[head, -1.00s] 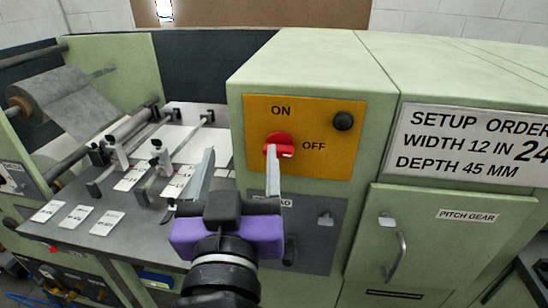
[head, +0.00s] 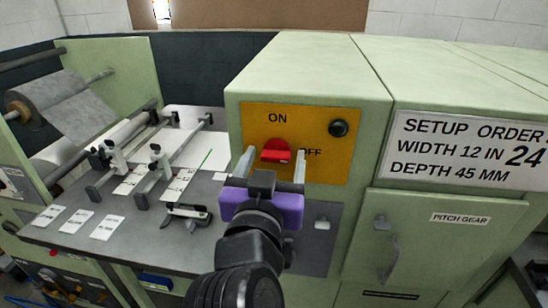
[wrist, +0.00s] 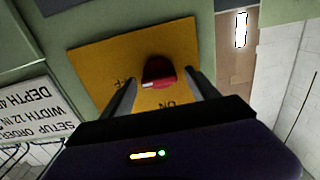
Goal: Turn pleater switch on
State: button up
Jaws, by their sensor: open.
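The pleater switch is a red rotary knob (head: 275,151) on a yellow-orange plate (head: 258,112) marked ON above and OFF to the right. A white mark on the knob's edge points toward the OFF side. My gripper (head: 273,159) is open in front of the plate, with one finger on each side of the knob. The wrist view also shows the knob (wrist: 158,72) between the two spread fingers (wrist: 160,92). I cannot tell whether either finger touches it. My right finger partly covers the word OFF.
A dark round button (head: 339,128) sits at the plate's upper right. A setup order sign (head: 470,150) and a pitch gear door handle (head: 393,255) are to the right. A work table (head: 150,235) with clamps and white cards is to the left.

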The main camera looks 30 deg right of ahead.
jog(key=c, duration=1.4)
jog(key=shift+o, duration=0.2)
